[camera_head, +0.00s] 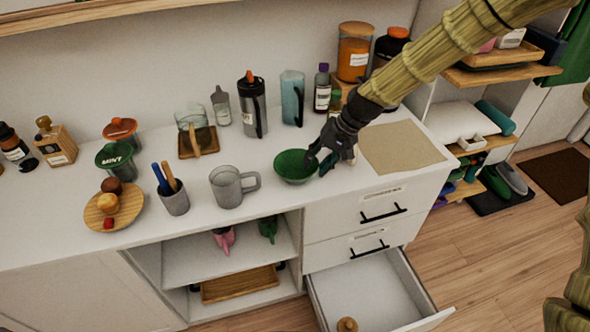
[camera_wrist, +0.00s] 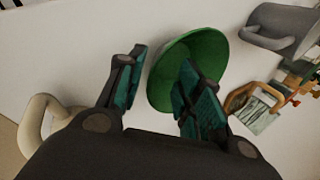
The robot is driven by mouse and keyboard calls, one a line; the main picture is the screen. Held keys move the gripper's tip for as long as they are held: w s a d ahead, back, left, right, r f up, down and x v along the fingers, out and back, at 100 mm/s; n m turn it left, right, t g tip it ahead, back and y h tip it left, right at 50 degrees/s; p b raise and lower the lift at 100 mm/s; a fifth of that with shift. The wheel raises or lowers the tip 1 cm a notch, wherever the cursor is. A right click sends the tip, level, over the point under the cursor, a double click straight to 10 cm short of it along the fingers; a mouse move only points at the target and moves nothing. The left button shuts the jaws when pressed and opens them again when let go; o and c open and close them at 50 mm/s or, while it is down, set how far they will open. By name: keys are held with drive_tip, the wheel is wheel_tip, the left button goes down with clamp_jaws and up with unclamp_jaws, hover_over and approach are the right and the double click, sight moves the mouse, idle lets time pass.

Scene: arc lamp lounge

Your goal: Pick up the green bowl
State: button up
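The green bowl (camera_head: 293,167) stands upright on the white counter in the head view, right of a grey mug. My gripper (camera_head: 322,163) is at the bowl's right side, its fingers pointing down by the rim. In the wrist view the bowl (camera_wrist: 207,62) lies behind one finger of my gripper (camera_wrist: 160,85), which hides part of it. The fingers are spread apart, with the bowl's near rim showing between them. I cannot tell whether either finger touches the bowl.
The grey mug (camera_head: 228,187) stands close on the bowl's left. A beige mat (camera_head: 400,147) lies to the right. A teal pitcher (camera_head: 292,98) and a dark bottle (camera_head: 252,105) stand behind. A lower drawer (camera_head: 365,293) hangs open below the counter.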

sight(312, 170)
drive_tip(key=shift+x, duration=1.05)
drive_tip(key=shift+w+a+f, duration=0.15)
drive_tip(key=shift+a+f, duration=0.05)
drive_tip(key=shift+f, duration=0.5)
clamp_jaws()
